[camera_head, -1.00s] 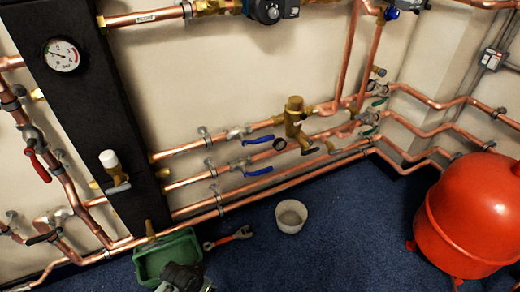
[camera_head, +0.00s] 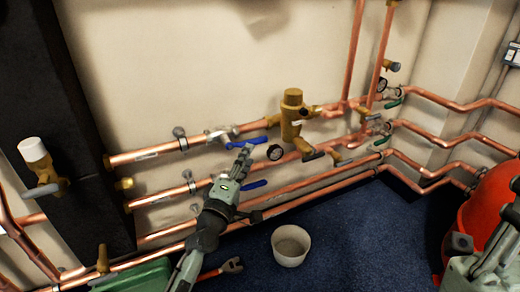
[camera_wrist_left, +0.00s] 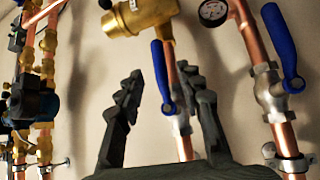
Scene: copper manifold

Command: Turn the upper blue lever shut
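The upper blue lever (camera_head: 246,143) sits on the upper copper pipe (camera_head: 150,153), left of the brass valve body (camera_head: 291,115), and lies nearly along the pipe. My left gripper (camera_head: 243,155) is just in front of and below it, pointing at the wall. In the left wrist view the dark fingers (camera_wrist_left: 162,105) are spread, with the upper blue lever (camera_wrist_left: 161,75) showing between them. I see no clear contact. The lower blue lever (camera_head: 253,185) is close beside the gripper; it also shows at the right of the wrist view (camera_wrist_left: 281,42). Part of my right gripper (camera_head: 485,245) shows at bottom right.
A small gauge (camera_head: 275,152) is right of the levers. A red tank (camera_head: 485,215) stands at right.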

